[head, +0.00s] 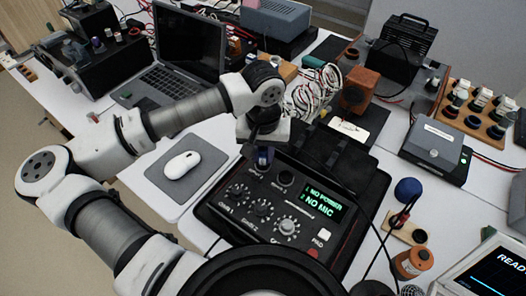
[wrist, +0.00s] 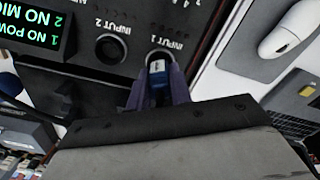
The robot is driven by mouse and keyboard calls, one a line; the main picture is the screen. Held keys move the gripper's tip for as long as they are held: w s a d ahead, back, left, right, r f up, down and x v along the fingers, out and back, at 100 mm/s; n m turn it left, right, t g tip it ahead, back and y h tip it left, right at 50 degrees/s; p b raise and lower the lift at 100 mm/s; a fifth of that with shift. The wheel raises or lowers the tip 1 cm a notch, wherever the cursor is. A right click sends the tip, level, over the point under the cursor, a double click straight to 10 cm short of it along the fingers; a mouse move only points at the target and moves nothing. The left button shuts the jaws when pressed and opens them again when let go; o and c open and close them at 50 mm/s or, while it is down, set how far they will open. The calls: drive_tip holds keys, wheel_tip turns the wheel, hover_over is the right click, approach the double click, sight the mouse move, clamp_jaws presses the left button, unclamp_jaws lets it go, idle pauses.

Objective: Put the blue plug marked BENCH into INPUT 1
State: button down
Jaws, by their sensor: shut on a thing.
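The mixer box (head: 255,228) has a green display (head: 323,203) reading "1 NO POWER" and "2 NO MIC". My gripper (head: 262,160) is shut on the blue plug (wrist: 157,68) and stands over the back left of the box's panel. In the wrist view, the plug lies between my two fingers, with its far end at the INPUT 1 socket (wrist: 160,54). I cannot tell whether it is inside the socket or just above it. The plug's BENCH marking is not readable. The INPUT 2 socket (wrist: 110,48) beside it is empty.
A white mouse (head: 182,163) on a grey pad and a laptop (head: 180,60) are left of the box. Bundled white cables (head: 312,92) and an orange-brown block (head: 358,90) stand behind it.

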drive_tip(key=shift+f, duration=0.1)
idle(0.3)
drive_tip(key=c, duration=1.2)
unclamp_jaws()
